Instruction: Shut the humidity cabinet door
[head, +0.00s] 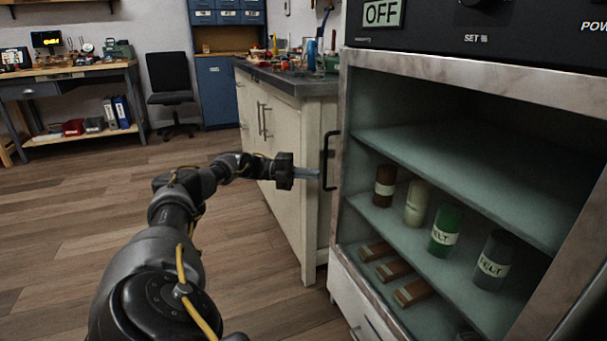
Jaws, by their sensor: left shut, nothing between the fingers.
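The humidity cabinet (470,160) fills the right side, its shelves visible. A pale metal door frame (480,78) borders the front and seems to lie close against it. I cannot tell whether a gap is left, and no glass is clearly visible. A black upright handle (328,160) stands out at the frame's left edge. My left gripper (313,174) is shut and empty, its tips just left of the handle's lower part. I cannot tell whether they touch it. My right gripper is out of view.
Several labelled felt rolls (446,231) and wooden blocks (394,269) sit on the shelves. A cluttered counter (288,82) stands just beyond my left gripper. A workbench (68,76) and chair (170,97) are at the back left. The wooden floor between is clear.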

